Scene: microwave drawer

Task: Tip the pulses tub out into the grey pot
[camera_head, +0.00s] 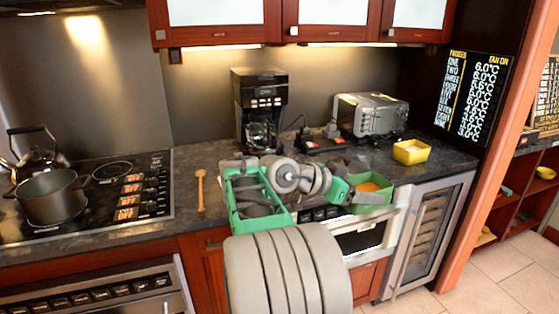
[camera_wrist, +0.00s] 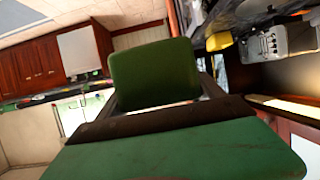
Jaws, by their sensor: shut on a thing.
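The pulses tub (camera_head: 373,185) is a green square tub with orange contents. In the head view it is right of centre, near the counter's front edge. My gripper (camera_head: 345,190) is shut on its left side, and the tub looks roughly upright. Whether its base touches anything is not clear. The grey pot (camera_head: 50,197) stands on the hob at the far left, open at the top, well away from the tub; its inside bottom is hidden. In the wrist view green surfaces fill the middle and bottom, and the tub's contents are not visible there.
A black kettle (camera_head: 38,158) stands behind the pot. A wooden spoon (camera_head: 200,190) lies right of the hob (camera_head: 110,195). A coffee maker (camera_head: 259,110), a toaster (camera_head: 372,115) and a yellow tub (camera_head: 411,151) stand on the counter. Cabinets (camera_head: 310,22) hang above.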

